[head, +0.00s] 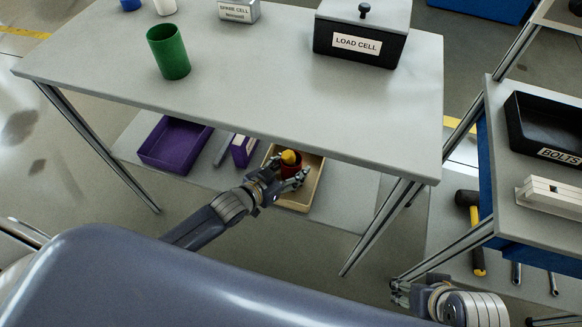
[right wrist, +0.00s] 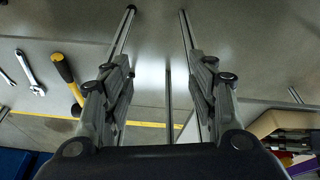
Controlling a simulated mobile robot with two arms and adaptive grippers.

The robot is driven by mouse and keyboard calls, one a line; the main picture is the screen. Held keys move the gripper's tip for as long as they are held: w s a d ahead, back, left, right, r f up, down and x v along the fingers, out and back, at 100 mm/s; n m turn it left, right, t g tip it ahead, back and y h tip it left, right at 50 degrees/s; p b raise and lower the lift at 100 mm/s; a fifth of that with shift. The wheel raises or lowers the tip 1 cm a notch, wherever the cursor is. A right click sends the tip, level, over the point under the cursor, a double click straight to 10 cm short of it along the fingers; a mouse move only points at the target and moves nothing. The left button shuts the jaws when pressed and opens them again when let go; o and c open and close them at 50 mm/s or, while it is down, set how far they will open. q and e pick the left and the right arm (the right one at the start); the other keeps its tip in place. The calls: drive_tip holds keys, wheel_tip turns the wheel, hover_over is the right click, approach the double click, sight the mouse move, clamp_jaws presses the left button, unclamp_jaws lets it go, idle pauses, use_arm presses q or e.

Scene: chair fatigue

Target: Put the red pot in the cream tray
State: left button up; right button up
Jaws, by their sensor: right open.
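The red pot (head: 291,169), with something yellow at its top, shows in the head view under the front edge of the table. It is within or just above the cream tray (head: 312,190) on the lower shelf; I cannot tell whether it touches the tray floor. My left gripper (head: 287,178) is at the pot, its fingers beside it and partly hiding it; its grip is unclear. My right gripper (head: 402,291) is low at the right, empty; in the right wrist view its fingers (right wrist: 157,14) are spread. The cream tray also shows there (right wrist: 275,124).
A purple bin (head: 175,146) and a smaller purple box (head: 243,150) stand left of the tray. The tabletop (head: 260,75) overhangs the shelf and bears a green cup (head: 168,52) and a load cell box (head: 360,40). A hammer (head: 470,230) lies right of the table legs.

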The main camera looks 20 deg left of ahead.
use_arm(q)
drive_tip(key=shift+r, duration=0.25)
drive_tip(key=shift+s+a, duration=0.15)
drive_tip(key=shift+s, duration=0.15)
drive_tip(key=p+v, duration=0.3)
drive_tip(key=v, duration=0.7)
drive_tip(key=shift+s+r, duration=0.1)
drive_tip(key=shift+s+a+r, duration=0.2)
drive_tip(key=shift+s+a, duration=0.05)
drive_tip(key=shift+s, duration=0.2)
use_arm(e)
drive_tip(key=s+x, duration=0.1)
drive_tip(key=x, duration=0.9)
drive_tip(key=shift+s+a+f+g, duration=0.15)
drive_tip(key=shift+s+f+g, duration=0.15)
drive_tip(key=shift+f, duration=0.25)
